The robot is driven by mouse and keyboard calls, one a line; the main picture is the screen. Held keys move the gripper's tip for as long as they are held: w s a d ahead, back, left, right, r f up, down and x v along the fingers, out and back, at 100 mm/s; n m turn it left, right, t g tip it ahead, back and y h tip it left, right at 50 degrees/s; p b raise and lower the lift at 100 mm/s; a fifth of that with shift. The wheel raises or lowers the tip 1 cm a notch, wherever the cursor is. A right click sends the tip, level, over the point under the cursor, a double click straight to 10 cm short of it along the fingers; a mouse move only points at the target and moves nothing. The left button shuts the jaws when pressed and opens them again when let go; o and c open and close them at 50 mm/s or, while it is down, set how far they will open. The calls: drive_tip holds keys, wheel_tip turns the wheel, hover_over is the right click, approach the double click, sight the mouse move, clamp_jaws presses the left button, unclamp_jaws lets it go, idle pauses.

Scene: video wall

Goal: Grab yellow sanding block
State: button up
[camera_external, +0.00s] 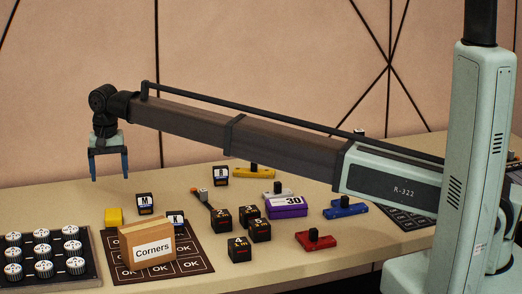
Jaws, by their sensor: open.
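A long yellow block with a dark knob (262,173) lies at the back of the table, near the middle; its shape fits a sanding block. A smaller plain yellow block (114,217) lies at the left, behind the "Corners" box; I cannot tell for sure which one is the sanding block. My gripper (109,176) is open and empty, pointing down in the air at the left. It is well left of the long yellow block and above the height of the plain yellow block.
White (276,195), blue (345,210) and red (316,243) knobbed blocks lie to the right, near a purple "30" box (286,208). Several black cubes stand mid-table. A "Corners" box (148,246) is on a dark "OK" mat (190,268). A rack of round pieces (44,282) is front left.

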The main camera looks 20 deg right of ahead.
sight(113, 213)
drive_tip(key=shift+m, duration=0.3)
drive_tip(key=f, duration=0.8)
drive_tip(key=shift+d+f, duration=0.15)
drive_tip(key=shift+d, duration=0.1)
drive_tip(key=shift+a+f, duration=0.2)
drive_tip(key=shift+f, duration=1.1)
drive_tip(key=shift+a+f, duration=0.15)
drive_tip(key=shift+f, duration=1.15)
drive_tip(key=shift+c, duration=0.5)
drive_tip(key=c, duration=1)
drive_tip(key=shift+o, duration=0.2)
